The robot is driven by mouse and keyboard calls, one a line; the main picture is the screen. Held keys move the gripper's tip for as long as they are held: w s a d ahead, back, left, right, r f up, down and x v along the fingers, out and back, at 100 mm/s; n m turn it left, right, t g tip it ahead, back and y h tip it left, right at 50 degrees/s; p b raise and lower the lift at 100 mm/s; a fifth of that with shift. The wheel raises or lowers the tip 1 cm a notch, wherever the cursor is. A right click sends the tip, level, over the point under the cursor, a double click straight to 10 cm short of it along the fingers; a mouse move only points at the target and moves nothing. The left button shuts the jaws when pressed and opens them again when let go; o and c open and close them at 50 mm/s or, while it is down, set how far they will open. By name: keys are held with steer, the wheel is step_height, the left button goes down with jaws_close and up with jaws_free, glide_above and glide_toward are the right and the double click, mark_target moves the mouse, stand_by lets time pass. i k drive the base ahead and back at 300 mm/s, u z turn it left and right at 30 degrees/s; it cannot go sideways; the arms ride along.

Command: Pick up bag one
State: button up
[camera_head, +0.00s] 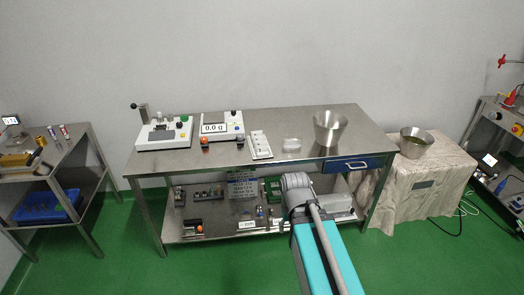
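I cannot make out for certain which thing is bag one. A small clear, pale item (292,145), which may be a bag or a packet, lies on the steel table (350,117) between a white strip-shaped holder (260,146) and a metal funnel-like bowl. The white holder has several small marks or slots, too small to read. My arm rises from the bottom of the view, in front of the table's lower shelf. Its fingers do not show, so whether it holds anything is hidden.
The metal bowl (329,128), a scale reading 0.0 g (222,128) and a white device with a lever (164,134) stand on the table. A side table (75,165) is at left. A cloth-covered stand (425,180) with another bowl (415,140) is at right.

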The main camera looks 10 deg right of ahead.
mark_target(260, 148)
steer(key=u, duration=0.05)
steer(key=i, duration=1)
steer(key=z, duration=0.05)
